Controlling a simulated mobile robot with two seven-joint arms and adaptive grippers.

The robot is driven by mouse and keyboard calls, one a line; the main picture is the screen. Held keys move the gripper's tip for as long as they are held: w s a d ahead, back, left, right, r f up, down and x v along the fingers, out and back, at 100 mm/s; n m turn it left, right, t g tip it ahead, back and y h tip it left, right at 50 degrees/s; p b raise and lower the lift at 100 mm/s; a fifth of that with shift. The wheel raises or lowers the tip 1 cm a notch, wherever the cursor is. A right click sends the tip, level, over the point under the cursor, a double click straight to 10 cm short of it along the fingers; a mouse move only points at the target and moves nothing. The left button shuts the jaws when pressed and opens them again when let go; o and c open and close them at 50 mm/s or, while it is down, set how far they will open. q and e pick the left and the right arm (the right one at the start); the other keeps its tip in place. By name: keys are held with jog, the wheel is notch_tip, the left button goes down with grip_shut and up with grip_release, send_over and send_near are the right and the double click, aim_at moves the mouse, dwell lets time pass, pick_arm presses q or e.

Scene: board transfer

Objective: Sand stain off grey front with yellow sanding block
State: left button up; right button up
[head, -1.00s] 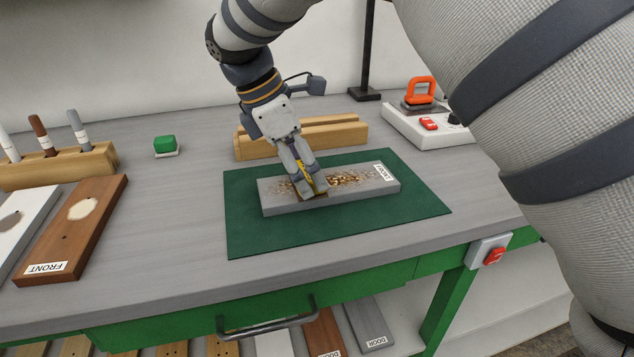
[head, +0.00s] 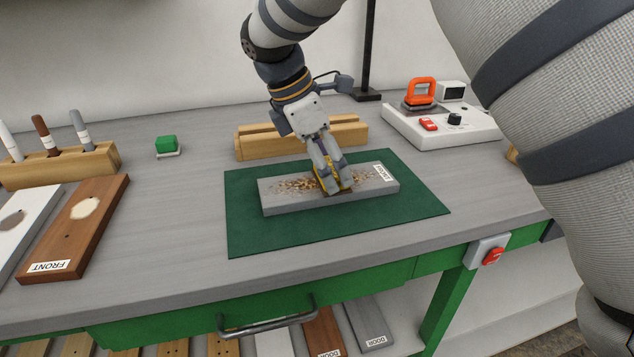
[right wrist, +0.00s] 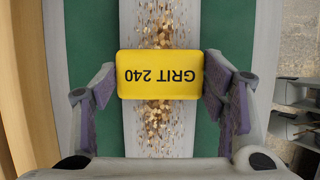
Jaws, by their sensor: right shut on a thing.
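The grey front (head: 276,205) lies flat on a green mat (head: 300,236), with a label at its right end. A brown, speckled stain (head: 296,185) spreads along its middle; it also shows in the right wrist view (right wrist: 158,120) on both sides of the block. My right gripper (head: 335,188) points down over the front and is shut on the yellow sanding block (right wrist: 160,75), marked "GRIT 240". The block sits over the stain, seemingly on the front's face; the stain under it is hidden. My left gripper is not in view.
A wooden holder (head: 250,144) stands behind the mat. A green block (head: 166,144) is to its left. A white station with an orange-handled tool (head: 420,91) is at back right. Brown and white boards (head: 72,230) and a pen rack (head: 60,166) are at left.

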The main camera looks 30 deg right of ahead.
jog(key=shift+r, duration=3.45)
